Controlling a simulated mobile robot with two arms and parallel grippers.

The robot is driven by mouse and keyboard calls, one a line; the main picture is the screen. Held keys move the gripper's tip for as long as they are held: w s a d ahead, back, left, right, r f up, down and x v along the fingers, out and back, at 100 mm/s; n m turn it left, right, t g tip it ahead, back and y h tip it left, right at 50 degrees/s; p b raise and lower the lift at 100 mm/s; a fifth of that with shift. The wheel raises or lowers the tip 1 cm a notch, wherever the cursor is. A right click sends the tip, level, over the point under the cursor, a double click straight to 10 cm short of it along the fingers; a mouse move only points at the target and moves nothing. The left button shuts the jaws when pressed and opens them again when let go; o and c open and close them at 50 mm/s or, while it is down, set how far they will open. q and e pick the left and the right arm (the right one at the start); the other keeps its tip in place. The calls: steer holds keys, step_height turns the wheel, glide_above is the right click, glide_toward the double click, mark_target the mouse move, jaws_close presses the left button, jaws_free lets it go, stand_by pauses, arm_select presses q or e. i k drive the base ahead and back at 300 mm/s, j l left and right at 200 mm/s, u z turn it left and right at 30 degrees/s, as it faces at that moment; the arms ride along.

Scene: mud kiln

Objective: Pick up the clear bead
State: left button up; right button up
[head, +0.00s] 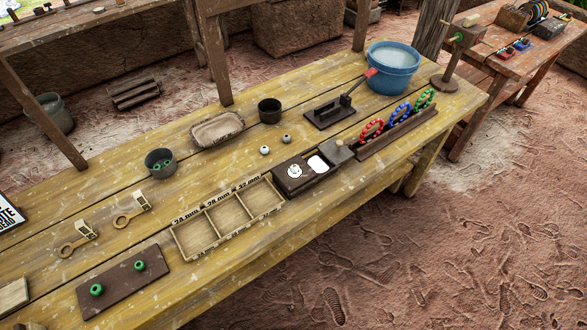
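Two small round beads lie on the yellow wooden table (330,165), just behind a dark box. The left one, a pale whitish bead (264,150), and the right one, a greyer bead (286,138), sit a little apart. They are too small for me to tell which, if either, is clear. Green beads (140,266) rest on a dark board (118,284) at the front left, and more green ones are in a dark cup (160,164). Neither of my grippers is in view.
A three-compartment wooden tray (206,228) and a dark box (293,185) stand along the front edge. Behind the beads are a shallow tray (217,141) and a dark cup (270,110). A blue bucket (393,67) and a bead rack (397,133) are at the right.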

mark_target(295, 169)
steer(key=u, duration=0.35)
steer(key=k+l+u, duration=0.15)
steer(key=l+u, duration=0.3)
steer(key=k+l+u, duration=0.15)
steer(key=u, duration=0.25)
steer(key=k+l+u, duration=0.25)
steer(key=u, duration=0.2)
steer(key=k+l, duration=0.1)
steer(key=l, duration=0.15)
steer(key=i, duration=0.4)
